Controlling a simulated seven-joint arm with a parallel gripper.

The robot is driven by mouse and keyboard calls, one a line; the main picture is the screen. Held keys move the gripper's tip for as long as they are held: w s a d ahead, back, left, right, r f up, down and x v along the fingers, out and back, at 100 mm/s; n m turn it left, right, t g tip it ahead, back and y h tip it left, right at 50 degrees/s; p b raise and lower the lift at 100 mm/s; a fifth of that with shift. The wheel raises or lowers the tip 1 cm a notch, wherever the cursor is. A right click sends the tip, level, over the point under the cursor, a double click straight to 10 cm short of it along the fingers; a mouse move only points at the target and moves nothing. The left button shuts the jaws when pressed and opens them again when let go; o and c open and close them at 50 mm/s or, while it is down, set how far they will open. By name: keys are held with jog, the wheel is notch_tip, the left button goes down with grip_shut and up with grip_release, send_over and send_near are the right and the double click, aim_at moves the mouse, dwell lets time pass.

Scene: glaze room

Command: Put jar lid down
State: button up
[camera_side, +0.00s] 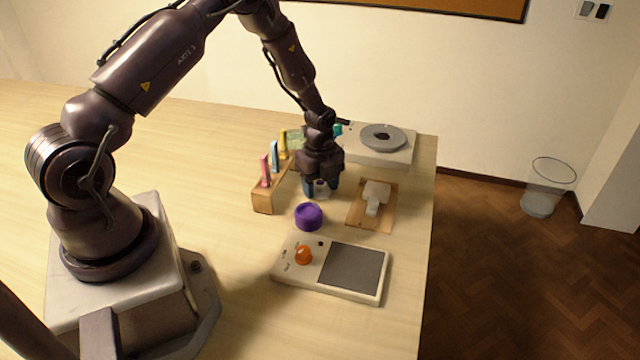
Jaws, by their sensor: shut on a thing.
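My gripper (321,187) points down over the middle of the work area, with blue fingertips. It is shut on a small pale thing, likely the jar lid (321,186), which is mostly hidden between the fingers. Whether it touches the table is hard to tell. A purple round pot (308,217), perhaps the jar, stands on the table just in front of my gripper, apart from it. Its top shows a darker purple round recess.
A wooden rack (263,201) with several coloured sticks stands close left of my gripper. A wooden board (358,213) with a white piece lies right. A panel with an orange knob (304,254) lies in front; a pale unit (402,153) with a grey disc stands behind. Table (200,140) left is clear.

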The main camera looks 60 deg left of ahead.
jog(key=shift+f, duration=0.1)
jog(key=o, duration=0.9)
notch_tip(320, 180, up, 12)
notch_tip(320, 180, up, 15)
jog(key=n+t+y, duration=0.1)
jog(key=n+t, duration=0.1)
jog(key=n, duration=0.5)
send_over(320, 183)
jog(key=s+d, duration=0.5)
jog(key=d, duration=0.2)
jog(key=s+d+r+n+t, duration=0.1)
jog(key=s+d+r+n, duration=0.1)
jog(key=s, duration=0.3)
jog(key=s+d+r+n+t, duration=0.1)
jog(key=s+d+r+n, duration=0.1)
jog(key=s+n, duration=0.3)
jog(key=s+d+r+n+t+h, duration=0.1)
jog(key=s+d+r+n, duration=0.1)
jog(key=s+r+n, duration=0.1)
jog(key=shift+s+d+r+n+t, duration=0.3)
jog(key=shift+s+n, duration=0.2)
jog(key=shift+s, duration=0.55)
